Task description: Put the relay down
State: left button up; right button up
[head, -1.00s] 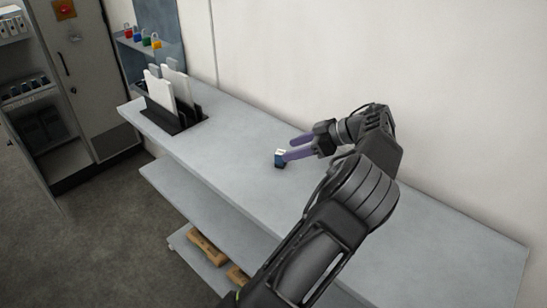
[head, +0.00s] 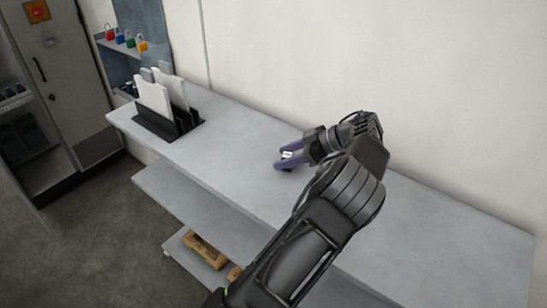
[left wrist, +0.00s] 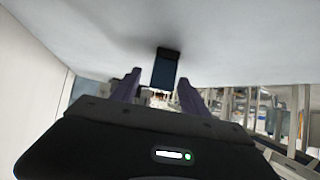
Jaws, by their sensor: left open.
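The relay (head: 288,155) is a small block with a white top, standing on the grey bench top (head: 236,168). In the head view its body is mostly hidden by my left gripper (head: 281,159). The purple fingers are low at the bench and lie on either side of the relay. In the left wrist view the relay (left wrist: 165,69) shows as a dark blue box beyond and between the open fingertips (left wrist: 160,82). A gap shows on the left finger's side; whether the other finger touches it I cannot tell. My right gripper is not in view.
A black rack (head: 160,128) with white panels stands at the bench's far left end. Coloured padlocks (head: 131,41) sit on a wall shelf behind it. A lower shelf (head: 175,190) runs under the bench. The bench top around the relay is clear; the wall is close behind.

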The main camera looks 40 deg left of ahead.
pick_arm(q)
jog(key=shift+w+d, duration=0.1)
jog(key=shift+d, duration=0.2)
jog(key=shift+a, duration=0.1)
jog(key=shift+c, duration=0.5)
grip_shut()
